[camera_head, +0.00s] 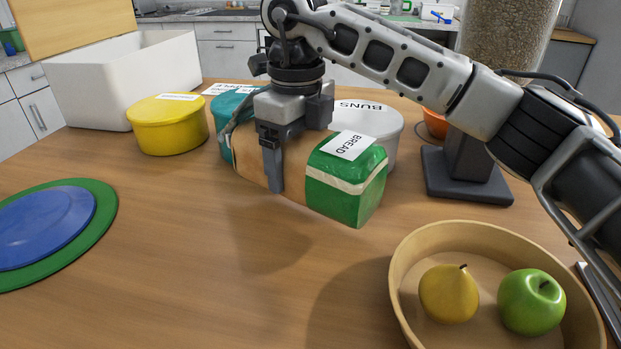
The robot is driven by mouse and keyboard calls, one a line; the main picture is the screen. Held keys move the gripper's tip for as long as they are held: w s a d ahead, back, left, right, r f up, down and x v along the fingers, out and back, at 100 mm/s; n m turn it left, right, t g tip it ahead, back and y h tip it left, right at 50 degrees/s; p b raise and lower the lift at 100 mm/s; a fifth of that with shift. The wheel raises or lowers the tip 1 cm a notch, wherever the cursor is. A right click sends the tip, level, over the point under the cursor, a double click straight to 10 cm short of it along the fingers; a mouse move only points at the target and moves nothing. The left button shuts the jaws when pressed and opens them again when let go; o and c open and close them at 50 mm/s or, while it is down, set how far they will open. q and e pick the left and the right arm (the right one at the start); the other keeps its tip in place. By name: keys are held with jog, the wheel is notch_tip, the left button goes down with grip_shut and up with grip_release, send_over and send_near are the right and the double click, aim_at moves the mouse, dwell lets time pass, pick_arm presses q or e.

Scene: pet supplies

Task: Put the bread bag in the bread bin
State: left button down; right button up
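The bread bag (346,190), tan with a green and white end and a BREAD label, lies mid-table. My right gripper (275,160) reaches down over its tan part from above. One finger is against or very close to the bag's near side; the other finger is hidden, so I cannot tell if it is clamped. A white bin (125,80) with a raised wooden lid (75,25) stands open at the back left, probably the bread bin; no label shows on it. Its inside is mostly hidden. My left gripper is not in view.
Close behind the bag are a white BUNS tub (385,125) and a teal tub (228,103). A yellow tub (168,125) stands between bag and bin. A fruit bowl (405,255) is front right, a blue-green plate (100,225) front left. The middle front is clear.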

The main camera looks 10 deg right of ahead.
jog(key=shift+f, duration=2.25)
jog(key=shift+f, duration=0.1)
